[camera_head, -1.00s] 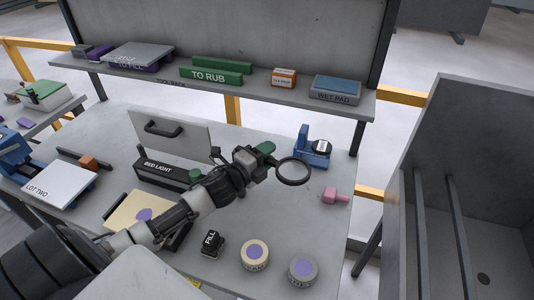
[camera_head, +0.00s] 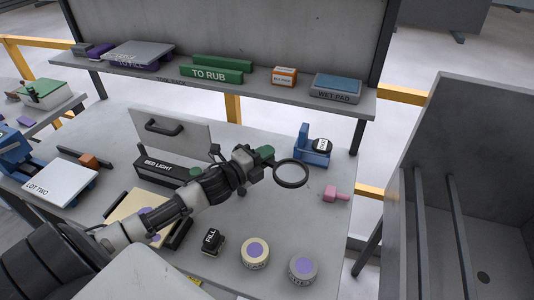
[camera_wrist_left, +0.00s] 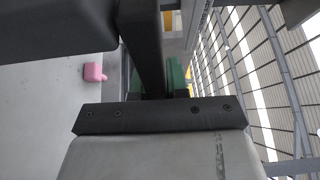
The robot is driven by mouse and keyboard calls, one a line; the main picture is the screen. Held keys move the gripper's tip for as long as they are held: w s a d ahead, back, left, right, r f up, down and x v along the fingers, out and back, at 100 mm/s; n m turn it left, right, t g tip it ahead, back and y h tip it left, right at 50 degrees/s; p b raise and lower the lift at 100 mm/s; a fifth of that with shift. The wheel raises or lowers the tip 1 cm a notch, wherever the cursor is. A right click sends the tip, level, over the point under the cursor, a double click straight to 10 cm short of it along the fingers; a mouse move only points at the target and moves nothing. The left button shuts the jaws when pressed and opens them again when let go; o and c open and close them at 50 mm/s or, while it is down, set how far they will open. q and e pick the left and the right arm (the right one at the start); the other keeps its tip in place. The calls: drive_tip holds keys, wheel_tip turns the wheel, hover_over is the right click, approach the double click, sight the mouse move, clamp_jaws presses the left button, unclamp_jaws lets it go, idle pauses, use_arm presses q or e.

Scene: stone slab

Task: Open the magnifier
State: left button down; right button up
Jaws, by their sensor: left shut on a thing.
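The magnifier (camera_head: 290,187) is a round dark ring with a green part (camera_head: 264,153) beside it, in the middle of the head view. The ring stands clear of the green part, swung out toward the right. My left gripper (camera_head: 256,164) is shut on the magnifier and holds it over the table. In the left wrist view, green pieces (camera_wrist_left: 177,76) show beyond a dark bar, and the ring cannot be made out. My right gripper is in neither view.
The table (camera_head: 325,225) holds a blue stand (camera_head: 312,157), a pink piece (camera_head: 335,194), round tins (camera_head: 254,253) and a black FILL block (camera_head: 212,241). A BED LIGHT box (camera_head: 160,172) is behind my left arm. A shelf (camera_head: 215,88) runs along the back.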

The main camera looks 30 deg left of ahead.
use_arm(q)
drive_tip(key=s+m+h, duration=0.1)
drive_tip(key=m+g+h, duration=0.1)
drive_tip(key=h, duration=0.1)
drive_tip(key=shift+s+f+h+b, duration=0.15)
drive_tip(key=shift+s+h+b, duration=0.15)
drive_tip(key=shift+s+b, duration=0.1)
drive_tip(key=s+a+m+g+h+b, duration=0.3)
drive_tip(key=s+m+g+h+b, duration=0.4)
drive_tip(key=g, duration=0.7)
drive_tip(key=shift+a+m+h+b, duration=0.35)
drive_tip(key=shift+m+h+b, duration=0.65)
drive_tip(key=shift+m+b, duration=1.5)
drive_tip(key=shift+n+b, duration=0.35)
drive_tip(key=shift+n, duration=0.05)
drive_tip(key=c, duration=1.1)
unclamp_jaws()
drive_tip(key=shift+w, duration=0.1)
drive_tip(key=shift+r, duration=0.2)
